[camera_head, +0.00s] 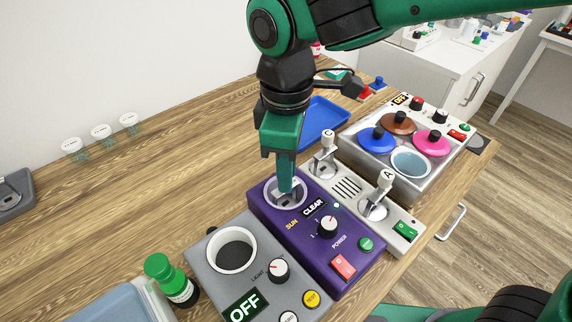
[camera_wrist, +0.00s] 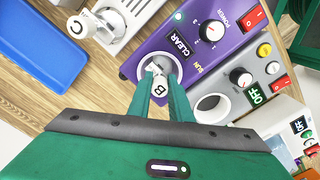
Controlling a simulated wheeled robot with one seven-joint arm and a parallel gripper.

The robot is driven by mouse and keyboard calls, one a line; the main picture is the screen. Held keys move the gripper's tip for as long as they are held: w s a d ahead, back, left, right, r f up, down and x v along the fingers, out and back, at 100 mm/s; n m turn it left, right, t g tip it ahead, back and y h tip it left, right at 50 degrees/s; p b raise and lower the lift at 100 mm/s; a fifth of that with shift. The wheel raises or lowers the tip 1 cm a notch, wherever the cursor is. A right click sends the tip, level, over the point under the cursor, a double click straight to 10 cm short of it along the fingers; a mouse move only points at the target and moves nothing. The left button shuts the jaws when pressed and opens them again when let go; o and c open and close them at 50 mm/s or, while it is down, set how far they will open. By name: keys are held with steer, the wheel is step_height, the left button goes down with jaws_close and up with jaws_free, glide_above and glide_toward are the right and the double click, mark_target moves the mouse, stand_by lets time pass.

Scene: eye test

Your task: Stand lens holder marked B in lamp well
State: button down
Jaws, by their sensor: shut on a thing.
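My gripper (camera_head: 286,190) is shut on the white lens holder marked B (camera_wrist: 159,88), seen between the fingers in the wrist view. The fingers point down at the round white-rimmed well (camera_head: 268,194) of the purple box (camera_head: 262,217). The holder's lower end is over or in this well; I cannot tell whether it rests on the bottom. In the head view the fingers largely hide the holder. The purple box reads SUN, CLEAR and POWER. Lens holders C (camera_head: 327,138) and A (camera_head: 385,179) stand in the pale two-well unit (camera_head: 347,187).
A grey box (camera_head: 203,250) with an empty-looking round well (camera_head: 233,250) and an OFF display is at the front. A green-capped bottle (camera_head: 172,281) stands left of it. A blue tray (camera_head: 318,122) lies behind my gripper. A unit with coloured lids (camera_head: 408,189) is at right. The wooden table's left is mostly clear.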

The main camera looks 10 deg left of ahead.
steer(key=shift+f, duration=0.2)
steer(key=c, duration=1.5)
jaws_free()
steer(key=shift+c, duration=0.2)
steer(key=shift+o, duration=0.7)
steer(key=shift+o, duration=1)
steer(key=shift+r, duration=3.05)
steer(key=shift+s, duration=0.15)
